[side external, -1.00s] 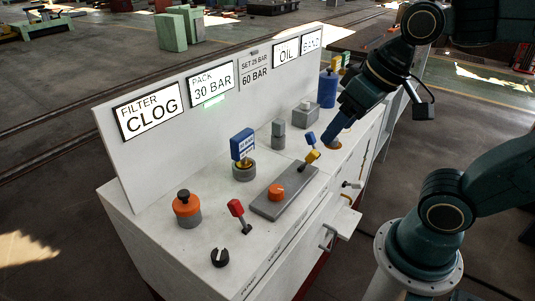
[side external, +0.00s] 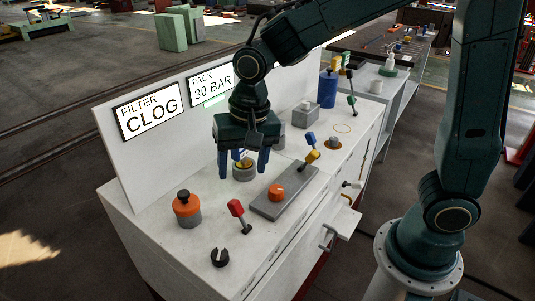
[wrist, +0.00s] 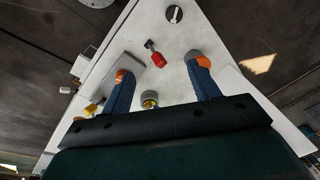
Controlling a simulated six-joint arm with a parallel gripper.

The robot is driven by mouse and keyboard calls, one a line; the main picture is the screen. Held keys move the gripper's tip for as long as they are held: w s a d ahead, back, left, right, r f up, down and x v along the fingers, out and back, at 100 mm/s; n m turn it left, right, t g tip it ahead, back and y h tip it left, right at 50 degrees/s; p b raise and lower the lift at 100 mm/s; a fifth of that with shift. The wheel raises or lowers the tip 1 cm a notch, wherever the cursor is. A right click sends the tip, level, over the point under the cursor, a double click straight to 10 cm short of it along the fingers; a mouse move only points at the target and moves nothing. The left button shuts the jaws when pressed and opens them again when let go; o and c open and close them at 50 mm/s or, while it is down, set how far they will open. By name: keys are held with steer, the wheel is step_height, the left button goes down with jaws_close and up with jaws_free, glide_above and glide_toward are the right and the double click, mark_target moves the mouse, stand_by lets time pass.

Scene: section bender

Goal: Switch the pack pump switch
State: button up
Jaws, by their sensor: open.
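My gripper (side external: 243,172) is open, pointing down over the white bench, its two blue fingers apart. Between them in the side view is a round grey base with a yellow top (side external: 243,174), below the PACK 30 BAR sign; a blue tag on it is mostly hidden by the gripper. The same piece shows between the fingers in the wrist view (wrist: 150,99). The fingers seem not to grip it. I cannot read which control is the pack pump switch. A red-handled lever (side external: 238,213) and an orange knob (side external: 276,191) on a grey plate stand nearby.
An orange-topped button (side external: 187,205) stands left of the gripper and a black knob (side external: 220,257) at the front. Blue and yellow levers (side external: 311,147) are to the right. The upright sign panel (side external: 150,160) stands behind. A grey box (side external: 306,115) is farther back.

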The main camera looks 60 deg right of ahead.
mark_target(219, 255)
steer(key=w+a+f+m+g, duration=0.1)
steer(key=w+a+f+m, duration=0.1)
steer(key=a+f, duration=0.5)
step_height(219, 255, down, 3)
steer(key=shift+w+r+m+g+h, duration=0.1)
steer(key=shift+w+m+g+h, duration=0.25)
steer(key=shift+w, duration=0.3)
steer(key=shift+a, duration=0.1)
steer(key=shift+f, duration=6.9)
steer(key=c, duration=1)
